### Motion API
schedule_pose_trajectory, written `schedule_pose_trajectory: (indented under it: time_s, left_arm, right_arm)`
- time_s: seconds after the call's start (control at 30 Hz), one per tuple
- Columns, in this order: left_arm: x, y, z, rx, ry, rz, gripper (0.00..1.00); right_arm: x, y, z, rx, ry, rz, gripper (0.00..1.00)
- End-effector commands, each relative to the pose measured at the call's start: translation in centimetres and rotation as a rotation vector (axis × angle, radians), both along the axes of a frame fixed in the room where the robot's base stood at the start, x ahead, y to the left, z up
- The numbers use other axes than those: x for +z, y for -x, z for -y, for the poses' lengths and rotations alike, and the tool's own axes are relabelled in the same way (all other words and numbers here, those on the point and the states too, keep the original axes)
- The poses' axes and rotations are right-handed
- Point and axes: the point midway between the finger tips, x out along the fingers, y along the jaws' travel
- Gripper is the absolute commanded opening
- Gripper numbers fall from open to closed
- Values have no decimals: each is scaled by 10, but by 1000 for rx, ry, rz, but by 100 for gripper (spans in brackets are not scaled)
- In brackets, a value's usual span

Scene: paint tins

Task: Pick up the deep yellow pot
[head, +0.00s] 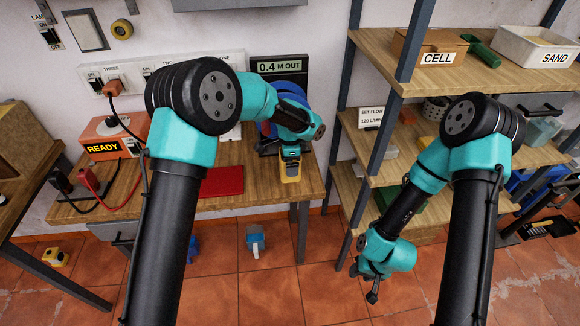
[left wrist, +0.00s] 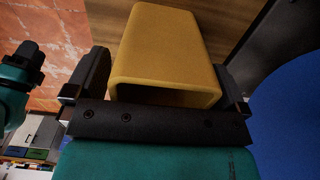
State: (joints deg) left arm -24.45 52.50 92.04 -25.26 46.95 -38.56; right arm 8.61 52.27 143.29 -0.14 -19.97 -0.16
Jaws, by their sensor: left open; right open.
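The deep yellow pot (head: 291,171) stands near the front right edge of the workbench, below my left gripper (head: 290,152). In the left wrist view the pot (left wrist: 165,45) fills the space between the two dark fingers, one on each side. My left gripper (left wrist: 168,90) is open around it, and the finger gaps look small. Its pads are partly hidden. My right gripper (head: 372,290) is open and empty, hanging low in front of the shelf, far from the pot.
A red mat (head: 222,181) lies on the bench left of the pot. A blue round object (head: 266,129) stands close behind my left gripper. An orange box marked READY (head: 103,148) with cables sits at the bench's left. The wooden shelf (head: 425,105) rises on the right.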

Motion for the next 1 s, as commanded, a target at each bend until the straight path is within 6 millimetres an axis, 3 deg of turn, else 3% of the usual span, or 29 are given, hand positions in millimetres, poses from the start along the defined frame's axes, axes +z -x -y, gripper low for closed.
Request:
schedule_pose_trajectory:
  time_s: [0.47, 1.0]
  left_arm:
    - [0, 0, 0, 0, 0, 1, 100]
    - [0, 0, 0, 0, 0, 0, 48]
  right_arm:
    - [0, 0, 0, 0, 0, 0, 43]
    - [0, 0, 0, 0, 0, 0, 43]
